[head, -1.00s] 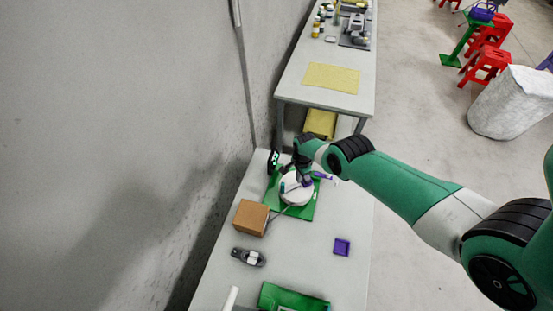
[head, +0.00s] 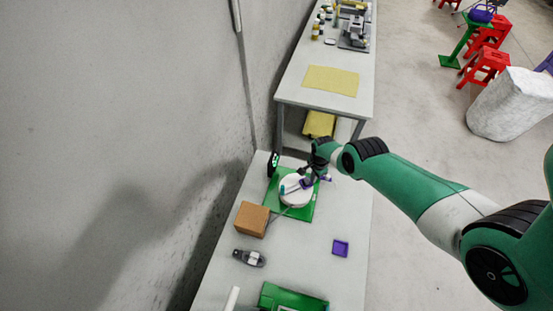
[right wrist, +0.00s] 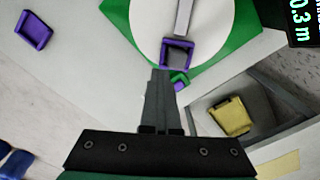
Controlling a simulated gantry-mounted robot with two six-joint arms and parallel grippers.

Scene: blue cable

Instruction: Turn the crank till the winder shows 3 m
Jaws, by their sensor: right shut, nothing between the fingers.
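The winder has a round white drum (head: 294,191) on a green base (head: 296,214). In the right wrist view the drum (right wrist: 150,25) shows a grey crank arm (right wrist: 184,17) ending in a purple square piece (right wrist: 177,54). The black display (right wrist: 303,22) reads 0.3 m. It stands at the back left of the base in the head view (head: 273,164). My right gripper (right wrist: 162,72) is shut and empty, its tips beside the purple square piece; I cannot tell whether they touch it. It partly hides the winder's right side in the head view (head: 312,176). My left gripper is out of view.
A brown box (head: 252,218) stands left of the base, with a dark grey device (head: 249,257) in front. A purple tray (head: 340,248) lies at the right. A green item (head: 290,298) lies at the front. The table's right side is mostly clear.

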